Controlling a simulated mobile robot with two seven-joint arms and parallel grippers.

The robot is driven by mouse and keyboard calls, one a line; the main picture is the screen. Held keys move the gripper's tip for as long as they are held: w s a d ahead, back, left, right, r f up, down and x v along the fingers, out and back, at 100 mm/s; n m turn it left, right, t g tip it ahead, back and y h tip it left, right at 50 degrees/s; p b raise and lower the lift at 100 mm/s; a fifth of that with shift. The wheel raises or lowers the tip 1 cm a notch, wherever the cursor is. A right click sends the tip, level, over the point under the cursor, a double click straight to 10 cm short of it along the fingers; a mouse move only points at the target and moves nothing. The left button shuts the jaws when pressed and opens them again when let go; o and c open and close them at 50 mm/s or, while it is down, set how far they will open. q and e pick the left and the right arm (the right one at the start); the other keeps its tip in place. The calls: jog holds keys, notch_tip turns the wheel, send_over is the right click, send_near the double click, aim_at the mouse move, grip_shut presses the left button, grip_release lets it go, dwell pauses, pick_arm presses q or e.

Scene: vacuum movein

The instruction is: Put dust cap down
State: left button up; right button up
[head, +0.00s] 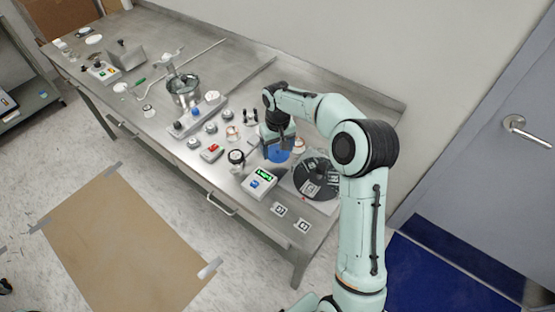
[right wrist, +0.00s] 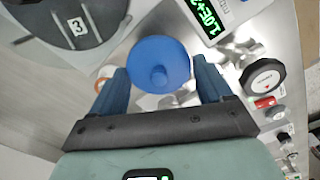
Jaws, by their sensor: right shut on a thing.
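The dust cap (head: 277,154) is a round blue disc with a small raised knob at its centre. My right gripper (head: 277,143) is shut on it near the right end of the metal bench. In the right wrist view the cap (right wrist: 158,52) sits between the two blue fingers of the gripper (right wrist: 158,72), knob facing the camera. I cannot tell whether the cap touches the bench top or hangs just above it. My left gripper is not in view.
A dark round plate with numbered markers (head: 316,180) is right of the cap. A box with a green display (head: 260,183) stands in front. A gauge (head: 236,157) and a red-topped device (head: 212,153) are to the left. The bench's front edge (head: 252,226) is close.

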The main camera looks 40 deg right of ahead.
aim_at(277, 165)
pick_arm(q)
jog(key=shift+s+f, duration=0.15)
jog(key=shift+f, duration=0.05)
pick_arm(e)
jog(key=shift+f, duration=2.85)
jog(key=shift+f, duration=0.1)
jog(key=o, duration=0.8)
jog(key=shift+o, duration=0.2)
notch_tip(277, 165, up, 12)
jog(key=shift+r+p, duration=0.1)
jog(key=shift+p, duration=0.3)
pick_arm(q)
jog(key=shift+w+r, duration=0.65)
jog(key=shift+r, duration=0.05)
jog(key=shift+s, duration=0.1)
